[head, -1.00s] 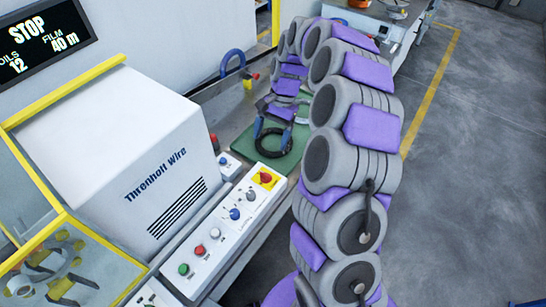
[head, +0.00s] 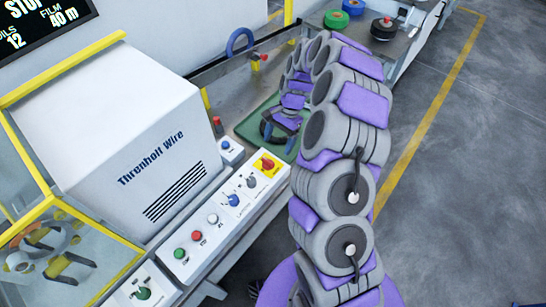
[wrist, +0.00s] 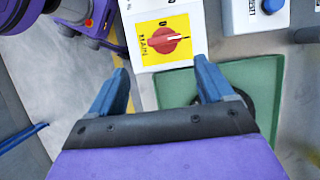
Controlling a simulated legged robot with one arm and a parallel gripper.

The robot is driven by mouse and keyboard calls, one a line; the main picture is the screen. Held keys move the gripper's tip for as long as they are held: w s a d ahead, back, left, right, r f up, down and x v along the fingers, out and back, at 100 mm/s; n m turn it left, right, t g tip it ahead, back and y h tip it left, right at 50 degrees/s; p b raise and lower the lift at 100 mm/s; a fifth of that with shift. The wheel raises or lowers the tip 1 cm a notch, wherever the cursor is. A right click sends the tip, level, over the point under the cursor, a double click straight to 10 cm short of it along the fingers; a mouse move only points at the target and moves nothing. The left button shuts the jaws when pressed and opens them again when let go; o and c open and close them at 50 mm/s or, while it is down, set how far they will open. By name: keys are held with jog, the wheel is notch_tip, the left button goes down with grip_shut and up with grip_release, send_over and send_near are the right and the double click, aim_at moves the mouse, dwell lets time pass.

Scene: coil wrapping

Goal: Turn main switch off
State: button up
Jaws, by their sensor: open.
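The main switch (head: 267,165) is a red rotary knob on a yellow plate at the far end of the white control panel. In the wrist view the knob (wrist: 165,40) lies crosswise, its white mark pointing right. My gripper (head: 280,138) hangs over the green mat, just beyond the panel's end. In the wrist view its two blue fingers (wrist: 161,70) are spread wide and empty. The knob shows beyond the fingertips, between them, and does not appear touched. The lettering on the plate is only partly readable.
The panel (head: 205,222) also carries green, red, white and blue controls. A small box with a blue button (head: 228,148) stands beside the switch. A black ring lies on the green mat (head: 250,128). A white machine (head: 130,130) stands at left; open floor lies right.

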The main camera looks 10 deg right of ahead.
aim_at(268, 160)
jog(key=a+f, duration=0.2)
jog(key=f, duration=0.1)
jog(key=s+a+f+b, duration=0.1)
jog(key=a+f, duration=0.1)
jog(key=f, duration=0.1)
jog(key=shift+s+a, duration=0.2)
jog(key=shift+a, duration=0.2)
jog(key=shift+d+f, duration=0.1)
jog(key=shift+d, duration=0.1)
jog(key=shift+s+d+f, duration=0.1)
jog(key=shift+d, duration=0.7)
jog(key=shift+a, duration=0.8)
jog(key=c, duration=0.5)
jog(key=shift+d, duration=0.3)
jog(key=c, duration=0.5)
